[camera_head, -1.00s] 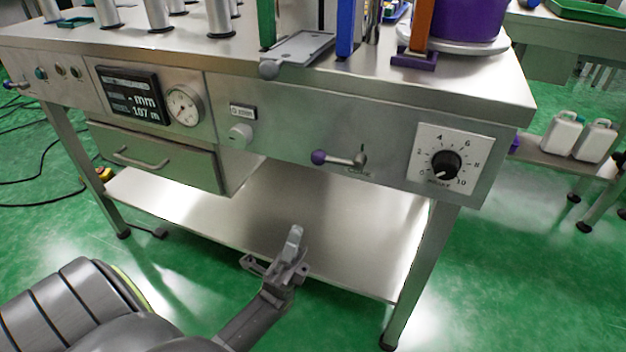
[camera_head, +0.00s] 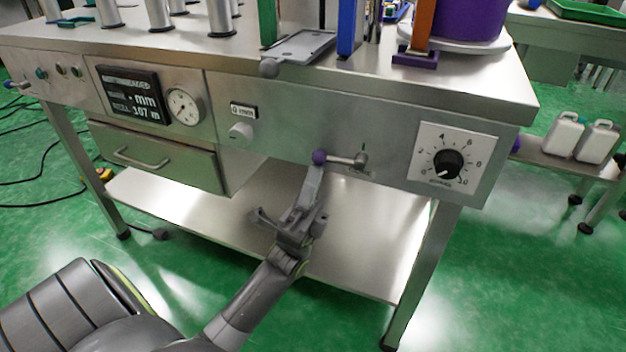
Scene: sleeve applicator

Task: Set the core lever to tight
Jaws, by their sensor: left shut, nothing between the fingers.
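The core lever (camera_head: 340,159) is on the front panel of the steel bench. Its purple knob (camera_head: 319,157) points left and its pivot is at the right, with a small label below that I cannot read. My left gripper (camera_head: 316,172) is shut and empty. Its fingertips are just below the purple knob in the picture; I cannot tell whether they touch it. My right gripper is not in view.
A round black dial (camera_head: 447,162) sits right of the lever. A small knob (camera_head: 240,133), a gauge (camera_head: 184,106) and a display (camera_head: 131,93) are to the left. A drawer (camera_head: 155,158) hangs below them. A lower shelf (camera_head: 370,235) lies under the panel.

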